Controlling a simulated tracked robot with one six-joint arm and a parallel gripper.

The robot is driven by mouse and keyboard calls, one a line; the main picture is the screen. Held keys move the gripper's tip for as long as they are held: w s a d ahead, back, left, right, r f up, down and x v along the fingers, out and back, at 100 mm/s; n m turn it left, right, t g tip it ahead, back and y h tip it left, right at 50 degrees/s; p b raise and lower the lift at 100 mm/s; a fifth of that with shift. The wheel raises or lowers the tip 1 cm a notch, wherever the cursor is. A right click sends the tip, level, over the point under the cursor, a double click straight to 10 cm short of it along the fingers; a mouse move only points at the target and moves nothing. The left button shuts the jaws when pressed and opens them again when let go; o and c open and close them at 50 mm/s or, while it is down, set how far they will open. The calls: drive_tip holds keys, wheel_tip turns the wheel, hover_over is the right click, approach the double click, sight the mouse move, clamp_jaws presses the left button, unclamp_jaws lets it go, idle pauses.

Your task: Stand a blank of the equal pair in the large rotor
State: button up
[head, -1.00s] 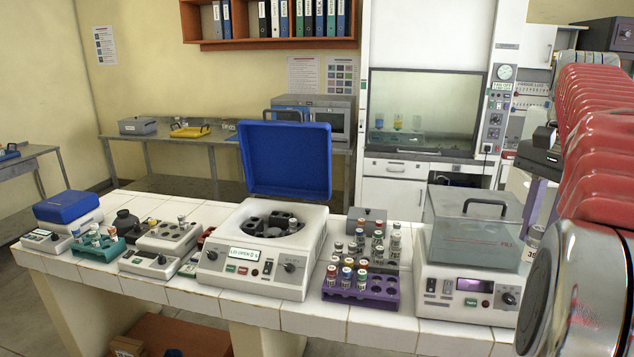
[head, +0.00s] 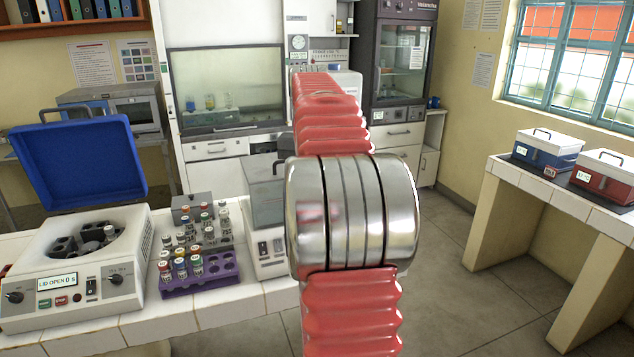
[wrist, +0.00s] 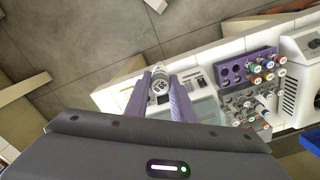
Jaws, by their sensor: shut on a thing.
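My gripper (wrist: 162,86) has purple fingers and is shut on a capped vial (wrist: 160,82) with a pale, dark-marked top, in the wrist view. The gripper is out of sight in the head view. The centrifuge's blue lid (head: 78,160) is raised. The centrifuge also shows at the right edge of the wrist view (wrist: 288,42). The held vial is apart from the rotor, over the bench's front edge near another machine.
A purple rack (head: 224,283) of several capped vials and a grey rack with more stand right of the centrifuge. Another lidded machine (head: 267,240) is beyond them, partly hidden by my arm. Two lidded boxes, blue (head: 548,150) and red (head: 606,178), are on the right bench.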

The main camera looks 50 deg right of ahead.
drive_tip(key=w+a+f+n, duration=0.6)
drive_tip(key=w+a+f, duration=0.7)
drive_tip(key=a+f, duration=0.15)
drive_tip(key=a+f+n, duration=0.2)
drive_tip(key=a+f, duration=0.2)
drive_tip(key=a, duration=0.4)
drive_tip(key=w+a+f+n, duration=0.1)
drive_tip(key=a+f, duration=0.3)
drive_tip(key=a, duration=0.4)
drive_tip(key=w+a+f+n, duration=0.1)
drive_tip(key=a+f+n, duration=0.2)
drive_tip(key=a, duration=0.5)
drive_tip(key=shift+w+a+f, duration=0.15)
drive_tip(key=shift+w+f, duration=0.1)
drive_tip(key=shift+f, duration=0.55)
